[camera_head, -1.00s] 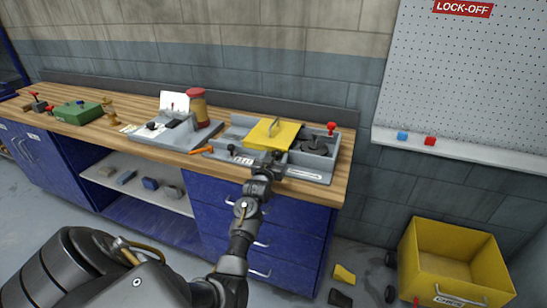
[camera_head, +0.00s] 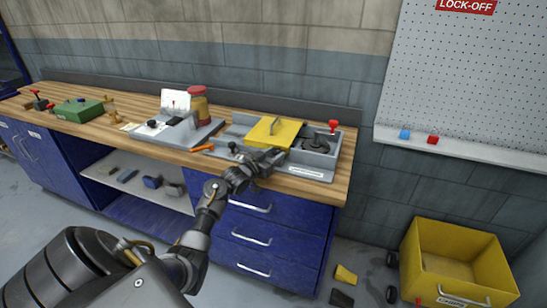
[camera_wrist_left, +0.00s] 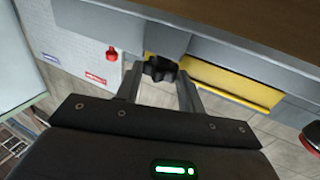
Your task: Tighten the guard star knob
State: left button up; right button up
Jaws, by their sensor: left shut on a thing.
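The runout fixture is a grey tray (camera_head: 305,171) on the wooden bench, with a hinged yellow guard (camera_head: 268,131) on it. The guard also shows in the left wrist view (camera_wrist_left: 232,84). A black star knob (camera_wrist_left: 160,68) sits at the fixture's edge beside the guard in the left wrist view. My left gripper (camera_wrist_left: 160,84) has its two fingers on either side of this knob and is shut on it. In the head view my left gripper (camera_head: 266,158) is at the fixture's front side and hides the knob. My right gripper is not in view.
A red knob (camera_head: 333,126) stands up at the fixture's back right. An orange-handled tool (camera_head: 202,148) lies to its left, near a grey gauge stand (camera_head: 165,133) and a red-and-amber jar (camera_head: 198,104). A yellow bin (camera_head: 455,260) stands on the floor at right.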

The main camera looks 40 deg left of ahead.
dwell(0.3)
pick_arm(q)
jog(key=o, duration=0.9)
jog(key=shift+o, duration=0.3)
jog(key=shift+s, duration=0.1)
jog(key=shift+s, duration=0.35)
jog(key=s+b, duration=0.1)
jog(key=s, duration=0.9)
jog(key=shift+a+b, duration=0.15)
jog(key=shift+b, duration=0.15)
